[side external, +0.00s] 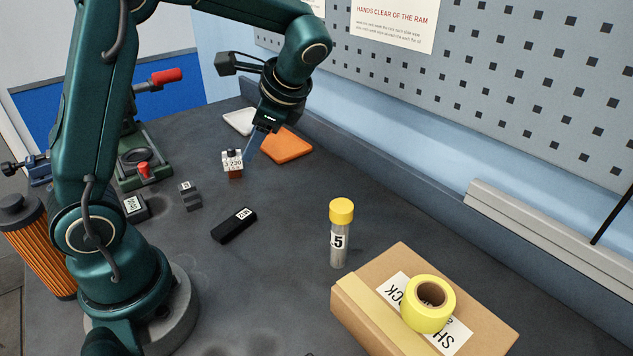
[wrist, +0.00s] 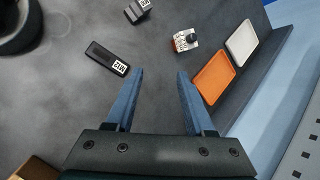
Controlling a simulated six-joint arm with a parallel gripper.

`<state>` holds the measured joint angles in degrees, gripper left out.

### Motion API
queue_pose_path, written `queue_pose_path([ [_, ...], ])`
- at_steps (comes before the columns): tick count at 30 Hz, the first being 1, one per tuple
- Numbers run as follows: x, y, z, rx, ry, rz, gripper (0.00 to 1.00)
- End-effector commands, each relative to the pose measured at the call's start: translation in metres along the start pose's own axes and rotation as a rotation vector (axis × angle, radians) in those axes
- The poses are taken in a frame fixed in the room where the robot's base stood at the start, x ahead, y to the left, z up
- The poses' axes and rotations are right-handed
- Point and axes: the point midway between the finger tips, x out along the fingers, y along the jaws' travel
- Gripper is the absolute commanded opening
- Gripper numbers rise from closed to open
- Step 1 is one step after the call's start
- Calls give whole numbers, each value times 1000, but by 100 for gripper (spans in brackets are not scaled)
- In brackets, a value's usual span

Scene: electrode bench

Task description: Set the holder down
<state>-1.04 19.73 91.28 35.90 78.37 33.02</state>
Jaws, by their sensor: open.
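The holder (side external: 233,160), a small block with a white numbered label, a dark knob on top and a brown lower part, stands upright on the dark bench. It also shows in the wrist view (wrist: 185,41), beyond my fingertips and apart from both trays. My gripper (wrist: 161,73) is open, with nothing between its two blue fingers. In the side view my gripper (side external: 253,148) hangs just right of the holder, in front of the orange tray; the fingers are small and partly unclear there.
An orange tray (side external: 290,147) and a white tray (side external: 239,122) lie behind the holder. A black block (side external: 234,226) and a grey block (side external: 190,196) lie nearer. A yellow-capped tube (side external: 339,245) stands beside a cardboard box (side external: 362,315). A green press (side external: 140,172) stands left.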

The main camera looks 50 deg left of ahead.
Motion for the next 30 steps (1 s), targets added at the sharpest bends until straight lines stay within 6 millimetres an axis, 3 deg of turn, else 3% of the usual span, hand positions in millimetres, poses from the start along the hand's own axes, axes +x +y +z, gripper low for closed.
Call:
queue_pose_path([
  [9, -51, 70, 11, -391, 395, 110, 54],
  [18, -78, 129, 10, -731, 700, 282, 54],
  [23, -82, 144, 9, -824, 776, 343, 54],
  [30, -83, 147, 8, -849, 794, 361, 54],
])
